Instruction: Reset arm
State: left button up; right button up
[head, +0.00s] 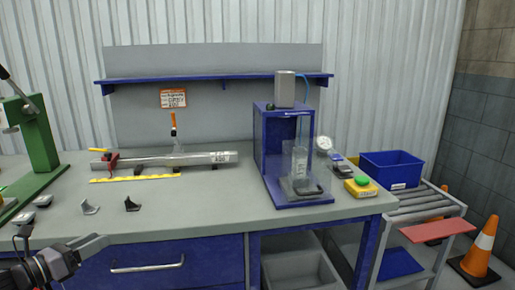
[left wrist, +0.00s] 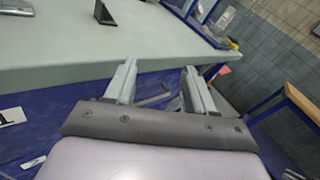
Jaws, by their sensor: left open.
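My left gripper (head: 84,242) is at the lower left of the head view, in front of the bench's front edge, its fingers toward the right. In the left wrist view the left gripper (left wrist: 160,78) shows two separated grey fingers with nothing held between them. Beyond the fingers is the grey-green bench top (left wrist: 60,50); below its edge is the blue bench front. My right gripper is in neither view.
On the bench stand a green press (head: 42,140), a grey bracket (head: 90,208), a dark bracket (head: 132,204), a metal bar (head: 190,160), a yellow strip (head: 135,178) and a blue-framed station (head: 263,145). A blue bin (head: 392,170) and a cone (head: 482,245) are at right.

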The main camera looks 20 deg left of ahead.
pick_arm(q)
jog(key=s+d+f+n+g+y, duration=0.1)
jog(key=s+d+f+n, duration=0.2)
jog(key=d+f+n, duration=0.25)
jog(key=s+d+f+n+g+y+p, duration=0.1)
jog(key=s+d+f+n, duration=0.2)
jog(key=d+f+n, duration=0.3)
jog(key=s+d+f+n+g, duration=0.1)
jog(key=s+d+f+n, duration=0.25)
jog(key=f+n, duration=0.4)
jog(key=s+d+f+n+g, duration=0.1)
jog(key=s+d+n, duration=0.1)
jog(key=d+n, duration=0.5)
jog(key=s+d+f+n+g, duration=0.1)
jog(key=s+d+n+g, duration=0.1)
jog(key=d+n, duration=0.5)
jog(key=s+d, duration=0.1)
jog(key=d, duration=0.4)
jog(key=shift+s+d+p, duration=0.15)
jog(key=shift+d+p, duration=0.2)
jog(key=shift+p, duration=0.05)
jog(key=shift+f, duration=0.1)
jog(key=shift+c, duration=1.1)
jog(key=shift+a, duration=0.15)
